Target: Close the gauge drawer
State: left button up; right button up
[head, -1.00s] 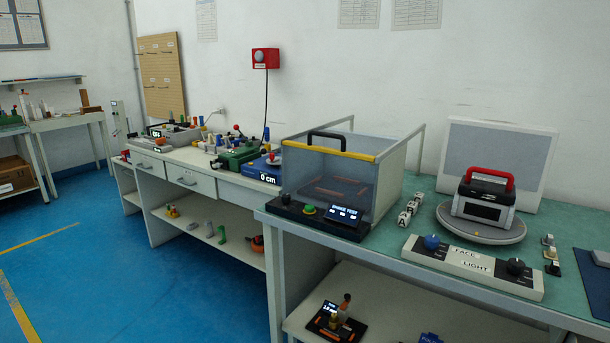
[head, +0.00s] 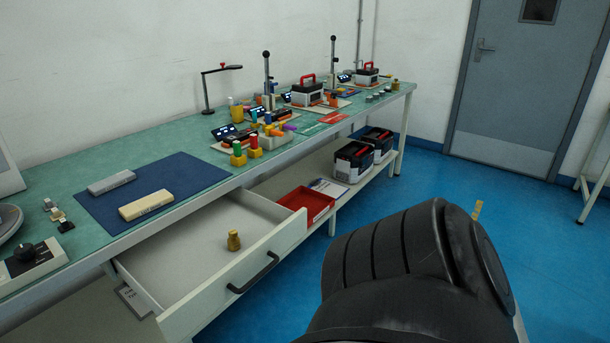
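A white drawer (head: 290,235) under the green-topped bench stands pulled open in the head view. Its front panel carries a black bar handle (head: 254,273). A small brass-coloured piece (head: 233,240) stands inside the drawer, near its front. The rest of the drawer's visible floor is bare. A dark, rounded part of my own arm fills the lower right of the view, to the right of the drawer and apart from its handle in the picture. Neither gripper's fingers can be seen.
The green bench top (head: 60,155) holds a blue mat (head: 155,188) with two bars, plus several test stands and coloured pieces. A red tray (head: 307,204) and black-and-red cases (head: 354,160) sit on the lower shelf. Blue floor (head: 437,190) is clear towards the grey door (head: 520,80).

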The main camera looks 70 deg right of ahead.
aim_at(186, 271)
jog(key=u, duration=0.25)
jog(key=k, duration=0.9)
jog(key=z, duration=1.45)
jog(key=i, duration=1)
jog(key=z, duration=0.05)
